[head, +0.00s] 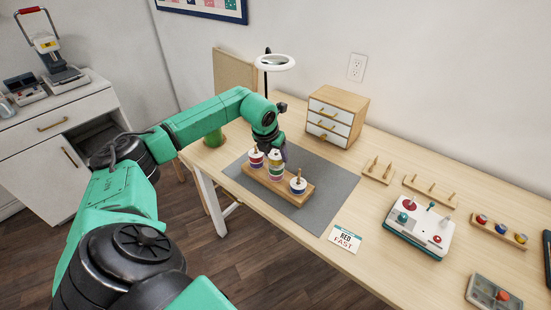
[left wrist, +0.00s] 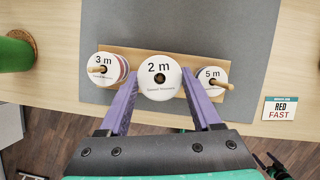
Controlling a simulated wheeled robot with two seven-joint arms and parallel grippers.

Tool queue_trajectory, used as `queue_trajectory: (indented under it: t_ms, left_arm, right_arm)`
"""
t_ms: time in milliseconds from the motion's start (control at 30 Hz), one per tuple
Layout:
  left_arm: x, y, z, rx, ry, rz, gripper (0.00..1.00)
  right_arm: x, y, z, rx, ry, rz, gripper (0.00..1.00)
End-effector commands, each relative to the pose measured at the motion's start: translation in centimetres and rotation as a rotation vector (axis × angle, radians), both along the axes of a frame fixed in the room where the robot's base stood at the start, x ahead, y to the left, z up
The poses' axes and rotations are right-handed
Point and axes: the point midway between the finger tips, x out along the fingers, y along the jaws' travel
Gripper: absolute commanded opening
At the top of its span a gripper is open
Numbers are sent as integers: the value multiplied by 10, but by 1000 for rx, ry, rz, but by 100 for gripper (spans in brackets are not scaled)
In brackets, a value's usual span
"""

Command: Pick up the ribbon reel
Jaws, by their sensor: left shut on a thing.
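Three ribbon reels with white faces are at a wooden peg stand (head: 289,196) on the grey mat. The reel marked 2 m (left wrist: 160,75) is the middle one, between the purple fingers of my left gripper (left wrist: 163,97), which is shut on it. It looks larger than its neighbours in the left wrist view, and no peg sticks out of its hole. The 3 m reel (left wrist: 106,68) and the 5 m reel (left wrist: 211,78) sit on pegs at either side. In the head view the middle reel (head: 276,173) is partly hidden under my left gripper.
The grey mat (head: 330,185) lies on the wooden table. A drawer box (head: 329,128) and ring lamp (head: 275,63) stand behind. A RED FAST card (head: 345,238), peg racks (head: 378,171) and a white device (head: 420,228) lie to the right. A green object (head: 213,138) stands left.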

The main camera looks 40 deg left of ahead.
Motion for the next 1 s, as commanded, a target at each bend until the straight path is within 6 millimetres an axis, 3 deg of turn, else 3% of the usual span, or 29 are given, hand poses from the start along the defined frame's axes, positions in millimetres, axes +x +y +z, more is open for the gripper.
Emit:
queue_trajectory:
  t_ms: [167, 400, 533, 700, 1000]
  left_arm:
    - [1, 0, 42, 0, -8, -1, 12]
    - [1, -1, 133, -3, -11, -1, 12]
    - [1, -1, 166, -2, -7, -2, 12]
    - [0, 0, 184, -1, -2, 1, 12]
    - [0, 0, 184, 0, 0, -3, 12]
  right_arm:
    - [0, 0, -8, 0, 0, 0, 100]
    - [0, 0, -9, 0, 0, -1, 100]
    - [0, 0, -5, 0, 0, -1, 100]
    - [0, 0, -4, 0, 0, -1, 100]
    - [0, 0, -3, 0, 0, -1, 100]
